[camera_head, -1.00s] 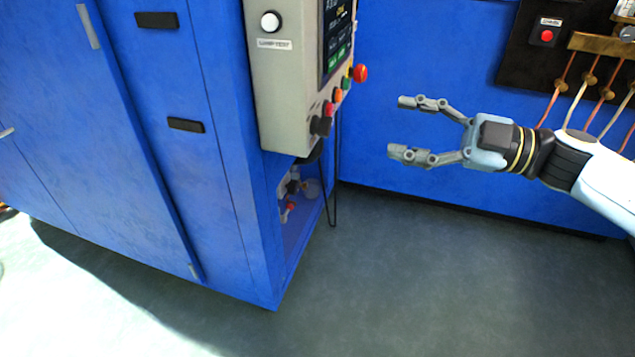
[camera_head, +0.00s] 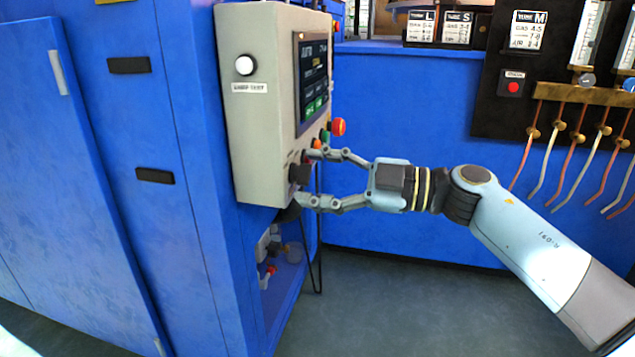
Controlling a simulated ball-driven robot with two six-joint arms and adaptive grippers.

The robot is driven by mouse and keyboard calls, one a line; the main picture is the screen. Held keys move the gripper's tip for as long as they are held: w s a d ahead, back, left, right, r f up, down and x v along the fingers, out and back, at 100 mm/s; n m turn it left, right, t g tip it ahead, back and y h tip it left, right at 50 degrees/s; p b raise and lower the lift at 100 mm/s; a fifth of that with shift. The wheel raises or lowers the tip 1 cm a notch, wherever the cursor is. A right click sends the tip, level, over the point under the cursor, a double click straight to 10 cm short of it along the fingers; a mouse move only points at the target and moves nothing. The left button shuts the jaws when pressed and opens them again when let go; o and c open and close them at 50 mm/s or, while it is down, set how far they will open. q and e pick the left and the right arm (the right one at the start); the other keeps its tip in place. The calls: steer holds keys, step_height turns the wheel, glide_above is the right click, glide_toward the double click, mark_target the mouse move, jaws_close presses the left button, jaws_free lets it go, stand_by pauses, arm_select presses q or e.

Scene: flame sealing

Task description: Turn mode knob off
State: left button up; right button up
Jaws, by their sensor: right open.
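The beige control box (camera_head: 255,150) is fixed to the side of the blue cabinet. The black mode knob (camera_head: 299,174) sits low on its right-hand face, below a row of coloured buttons. My right gripper (camera_head: 308,177) is open and reaches in from the right, with one finger above and one below the knob's level. The fingertips are close to the knob; I cannot tell whether they touch it. The knob's pointer setting is too small to read. My left gripper is not in view.
A red mushroom button (camera_head: 338,127) sticks out just above my upper finger. A screen (camera_head: 313,80) is on the box above the buttons. A dark panel with bent copper and white tubes (camera_head: 570,140) is at the right. A black cable loop (camera_head: 318,255) hangs below the box.

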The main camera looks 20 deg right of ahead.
steer(key=c, duration=1.1)
steer(key=shift+c, duration=0.2)
